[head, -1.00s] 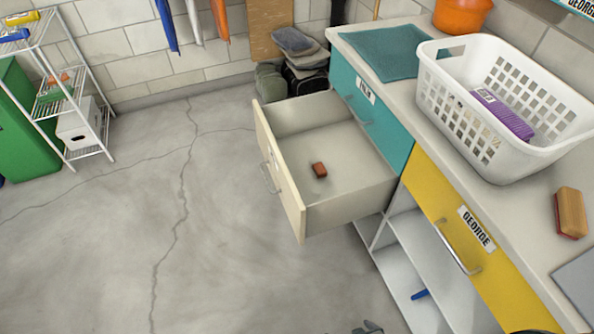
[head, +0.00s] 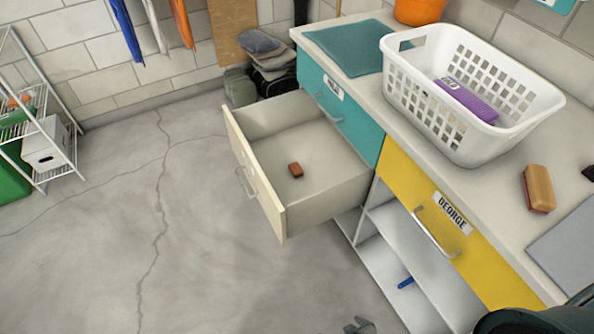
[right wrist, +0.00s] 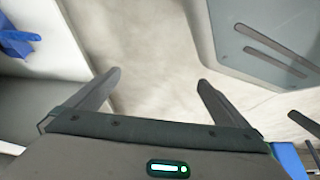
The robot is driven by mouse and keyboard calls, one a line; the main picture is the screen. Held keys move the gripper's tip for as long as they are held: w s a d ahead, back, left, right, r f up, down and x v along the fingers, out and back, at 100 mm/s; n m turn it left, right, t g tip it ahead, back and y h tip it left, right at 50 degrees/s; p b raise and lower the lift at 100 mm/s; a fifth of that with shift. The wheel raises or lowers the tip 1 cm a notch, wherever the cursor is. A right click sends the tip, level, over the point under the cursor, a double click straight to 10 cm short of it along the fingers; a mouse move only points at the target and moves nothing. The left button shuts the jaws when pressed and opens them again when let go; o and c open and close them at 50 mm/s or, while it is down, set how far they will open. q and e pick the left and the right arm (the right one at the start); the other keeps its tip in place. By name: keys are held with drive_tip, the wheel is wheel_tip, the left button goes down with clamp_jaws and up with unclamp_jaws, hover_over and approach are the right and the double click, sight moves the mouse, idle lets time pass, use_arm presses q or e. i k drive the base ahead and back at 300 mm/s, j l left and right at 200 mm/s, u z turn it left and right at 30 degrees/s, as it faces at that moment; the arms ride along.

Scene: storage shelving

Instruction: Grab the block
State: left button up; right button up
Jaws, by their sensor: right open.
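A small reddish-brown block (head: 296,170) lies on the bottom of the pulled-out cream drawer (head: 262,193), near its middle. My right gripper (right wrist: 155,92) is open and empty in the right wrist view, with bare floor between its fingers. The block does not show in that view. A small grey part like a gripper tip (head: 358,326) shows at the bottom edge of the head view, well below the drawer; I cannot tell which arm it belongs to. I cannot make out my left gripper in either view.
The counter (head: 424,159) holds a white basket (head: 462,135) with a purple item, and a tan and red-brown block-shaped item (head: 538,189). A closed yellow drawer (head: 455,225) sits below. A blue item (head: 405,283) lies on the shelf under it. Floor left of the open drawer is clear.

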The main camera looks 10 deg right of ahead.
sight(295, 168)
drive_tip(key=j+z, duration=0.4)
drive_tip(key=k+j+z, duration=0.15)
drive_tip(key=z, duration=0.25)
drive_tip(key=k+j+z, duration=0.15)
drive_tip(key=j+z, duration=0.25)
